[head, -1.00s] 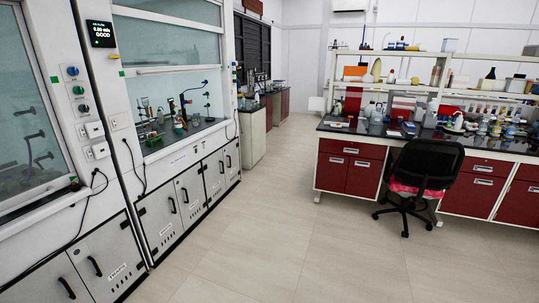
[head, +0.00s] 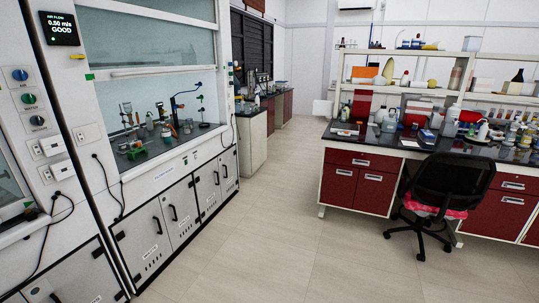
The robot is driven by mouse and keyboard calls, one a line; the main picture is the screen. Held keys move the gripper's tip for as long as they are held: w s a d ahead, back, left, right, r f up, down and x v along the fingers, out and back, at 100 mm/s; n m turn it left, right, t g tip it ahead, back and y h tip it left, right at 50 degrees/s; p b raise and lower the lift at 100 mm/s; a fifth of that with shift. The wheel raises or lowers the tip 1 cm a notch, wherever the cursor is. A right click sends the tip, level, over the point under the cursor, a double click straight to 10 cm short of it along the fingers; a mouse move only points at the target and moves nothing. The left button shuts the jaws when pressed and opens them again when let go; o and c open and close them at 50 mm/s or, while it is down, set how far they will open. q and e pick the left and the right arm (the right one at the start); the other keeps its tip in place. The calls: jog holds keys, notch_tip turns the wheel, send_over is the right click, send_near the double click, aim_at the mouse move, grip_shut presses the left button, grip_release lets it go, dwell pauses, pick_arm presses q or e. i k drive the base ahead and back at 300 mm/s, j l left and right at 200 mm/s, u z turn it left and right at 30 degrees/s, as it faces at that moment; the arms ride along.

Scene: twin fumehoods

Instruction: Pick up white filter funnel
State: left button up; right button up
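I cannot make out a white filter funnel in the head view. The far fumehood's work surface (head: 180,143) on the left carries several small glass and metal items, too small to tell apart. The lab bench (head: 400,141) on the right also carries many bottles and containers, and no funnel can be told among them. Neither of my grippers shows in this view.
An open floor aisle (head: 270,220) runs between the fumehoods and the bench. A black office chair (head: 440,188) stands in front of the bench. Grey fumehood cabinets (head: 180,215) line the left side. A further bench (head: 252,142) stands at the back.

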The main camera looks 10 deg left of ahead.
aim_at(167, 134)
jog(key=i, duration=1.65)
jog(key=i+u, duration=0.3)
jog(key=i+l+u, duration=0.3)
jog(key=i, duration=0.2)
jog(key=i+l+u, duration=0.15)
jog(key=i+u, duration=0.15)
jog(key=u, duration=0.15)
jog(key=i+l+u, duration=0.3)
jog(key=u, duration=0.15)
jog(key=i+l+u, duration=0.35)
jog(key=l, duration=0.2)
jog(key=i+l+u, duration=0.15)
jog(key=l, duration=0.15)
jog(key=k, duration=0.05)
